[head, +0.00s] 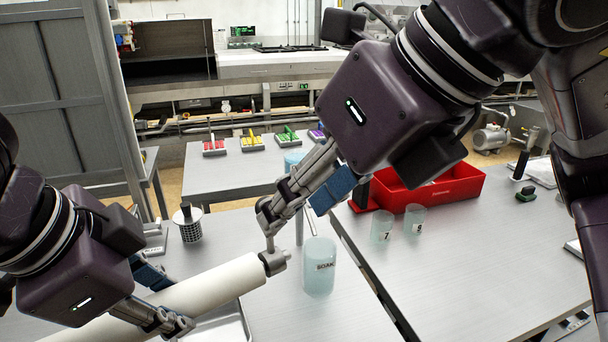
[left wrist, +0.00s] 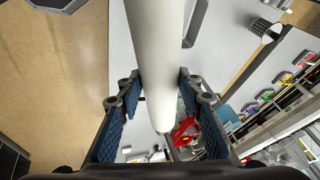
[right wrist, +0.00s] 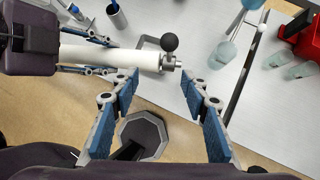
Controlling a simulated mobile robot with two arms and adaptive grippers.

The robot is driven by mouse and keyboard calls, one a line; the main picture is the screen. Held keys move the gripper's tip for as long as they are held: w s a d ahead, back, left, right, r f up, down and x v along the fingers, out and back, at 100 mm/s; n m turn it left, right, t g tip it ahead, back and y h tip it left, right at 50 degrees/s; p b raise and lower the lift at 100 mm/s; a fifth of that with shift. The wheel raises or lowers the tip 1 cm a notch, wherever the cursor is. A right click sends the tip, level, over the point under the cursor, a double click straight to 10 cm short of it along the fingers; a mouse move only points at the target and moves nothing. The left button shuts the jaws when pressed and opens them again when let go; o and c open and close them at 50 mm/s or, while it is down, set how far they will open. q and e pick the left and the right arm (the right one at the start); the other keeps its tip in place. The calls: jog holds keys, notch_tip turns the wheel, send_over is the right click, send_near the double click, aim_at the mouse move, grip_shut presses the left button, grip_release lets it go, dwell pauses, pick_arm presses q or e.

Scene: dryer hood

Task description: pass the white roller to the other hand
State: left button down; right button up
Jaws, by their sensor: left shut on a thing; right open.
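The white roller (head: 212,289) is a long pale cylinder with a grey metal end (head: 273,262). It slants across the front of the table in the head view. My left gripper (head: 163,302) is shut around it; in the left wrist view the roller (left wrist: 155,55) runs between both blue pads. My right gripper (head: 292,208) is open and empty near the metal end. In the right wrist view the roller (right wrist: 105,58) ends just beyond my right gripper's spread fingers (right wrist: 160,84), not between the pads. Whether a right finger touches the metal end is unclear.
A clear cup marked SOAK (head: 319,275) stands close right of the roller's end. Two numbered cups (head: 382,224) and a red bin (head: 440,186) are on the right table. A metal tray (head: 235,332) lies below the roller. A dark perforated cylinder (head: 188,225) stands at left.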

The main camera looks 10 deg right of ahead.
jog(key=w+a+f, duration=0.1)
jog(key=w+f, duration=0.1)
jog(key=w+a+f+t, duration=0.1)
jog(key=w+f, duration=0.1)
jog(key=w, duration=0.1)
jog(key=w+a+f+t, duration=0.1)
jog(key=w, duration=0.2)
jog(key=shift+w+a+f+h, duration=0.1)
jog(key=shift+a+f+h, duration=0.1)
jog(key=shift+f+h, duration=0.15)
pick_arm(q)
jog(key=shift+d, duration=0.1)
pick_arm(e)
grip_shut()
pick_arm(q)
jog(key=c, duration=1.7)
grip_release()
pick_arm(e)
jog(key=shift+a, duration=0.1)
pick_arm(q)
jog(key=o, duration=0.4)
jog(key=shift+o, duration=0.2)
